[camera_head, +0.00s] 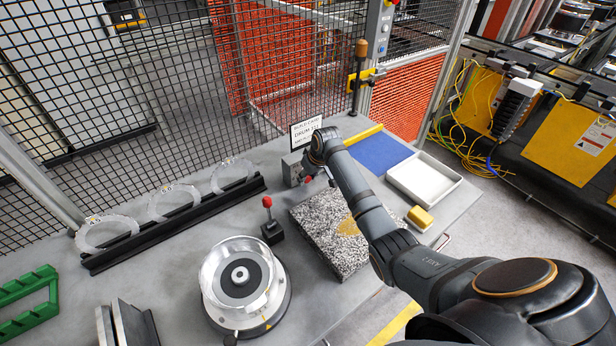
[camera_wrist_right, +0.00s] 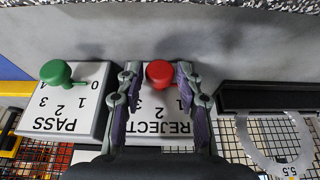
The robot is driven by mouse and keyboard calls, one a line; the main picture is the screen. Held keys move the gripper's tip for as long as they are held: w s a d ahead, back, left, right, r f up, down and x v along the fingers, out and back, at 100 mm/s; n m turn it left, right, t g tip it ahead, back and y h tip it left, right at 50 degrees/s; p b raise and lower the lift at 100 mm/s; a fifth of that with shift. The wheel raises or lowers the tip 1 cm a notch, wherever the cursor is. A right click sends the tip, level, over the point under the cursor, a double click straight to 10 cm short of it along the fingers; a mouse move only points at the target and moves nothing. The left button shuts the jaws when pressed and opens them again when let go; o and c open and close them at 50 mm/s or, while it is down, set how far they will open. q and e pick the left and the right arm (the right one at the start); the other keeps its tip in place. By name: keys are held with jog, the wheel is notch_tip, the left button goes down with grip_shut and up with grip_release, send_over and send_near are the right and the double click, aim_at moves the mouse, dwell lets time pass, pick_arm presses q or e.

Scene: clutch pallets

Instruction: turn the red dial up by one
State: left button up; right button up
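The red dial (camera_wrist_right: 160,73) is a round knob on a white panel marked REJECT (camera_wrist_right: 160,128), with digits around it partly covered. In the right wrist view the lettering is upside down. My right gripper (camera_wrist_right: 158,76) is open, with one finger on each side of the red dial and a small gap seeming to show. Which digit the dial points to cannot be read. In the head view the right gripper (camera_head: 318,172) is mostly hidden behind my wrist, at the grey dial box (camera_head: 292,168); a bit of red (camera_head: 308,180) shows there. My left gripper is out of view.
A green dial (camera_wrist_right: 57,73) on a PASS panel (camera_wrist_right: 62,112) sits close beside the gripper. A build card (camera_head: 306,131) stands behind. A red-knobbed lever (camera_head: 267,202), speckled block (camera_head: 325,240), metal drum (camera_head: 240,275) and black rack (camera_head: 170,225) stand nearby.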

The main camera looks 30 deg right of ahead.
grip_shut()
jog(key=shift+d, duration=0.1)
jog(key=shift+d+y+p, duration=0.15)
jog(key=shift+y+p, duration=0.25)
jog(key=shift+y, duration=0.5)
jog(key=shift+w+d+f+m+y, duration=0.15)
jog(key=shift+m+y, duration=0.25)
jog(key=shift+y, duration=0.3)
jog(key=shift+y+b, duration=0.5)
jog(key=shift+b, duration=0.1)
jog(key=y+b, duration=0.2)
jog(key=b, duration=0.1)
jog(key=y+b, duration=0.1)
jog(key=shift+d+f+m+g+b, duration=0.2)
jog(key=shift+f+m+g+b, duration=0.1)
jog(key=shift+m, duration=0.1)
jog(key=shift+r+y+b, duration=0.2)
jog(key=shift+y+b, duration=0.4)
jog(key=shift+b, duration=0.3)
